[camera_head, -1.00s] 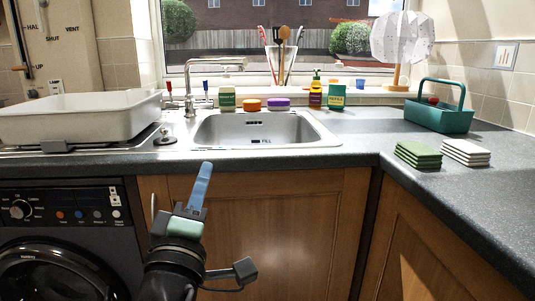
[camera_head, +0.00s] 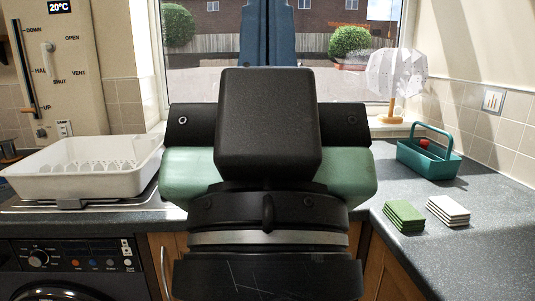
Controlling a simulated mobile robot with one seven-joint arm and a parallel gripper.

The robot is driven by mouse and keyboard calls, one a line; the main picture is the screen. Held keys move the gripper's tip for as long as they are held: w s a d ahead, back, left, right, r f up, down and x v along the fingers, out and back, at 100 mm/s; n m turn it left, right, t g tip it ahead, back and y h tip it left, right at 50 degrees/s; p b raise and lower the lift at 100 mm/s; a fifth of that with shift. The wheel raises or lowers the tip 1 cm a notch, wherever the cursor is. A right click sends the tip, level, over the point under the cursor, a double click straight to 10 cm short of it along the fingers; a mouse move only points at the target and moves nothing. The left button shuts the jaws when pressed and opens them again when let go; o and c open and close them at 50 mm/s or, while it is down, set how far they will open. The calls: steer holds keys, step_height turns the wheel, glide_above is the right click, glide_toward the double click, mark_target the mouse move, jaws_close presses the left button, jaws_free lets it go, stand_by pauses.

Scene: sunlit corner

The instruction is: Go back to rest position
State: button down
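My gripper (camera_head: 267,28) fills the middle of the head view, very close to the camera, with its black and green body upright. Its two blue fingers point up in front of the window and run to the top edge of the picture. They lie side by side with only a thin dark line between them, so it looks shut. Nothing shows between them, though the very tips may be cut off. My arm hides the sink and most of the window sill.
A white dish tub (camera_head: 60,186) stands on the left counter. A teal caddy (camera_head: 428,163), green cloths (camera_head: 403,217) and white cloths (camera_head: 448,210) sit on the right counter (camera_head: 480,250). A white lamp (camera_head: 394,75) stands by the window. A washing machine (camera_head: 75,263) is below left.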

step_height(320, 180, up, 21)
steer(key=p, duration=1.8)
steer(key=shift+f, duration=0.1)
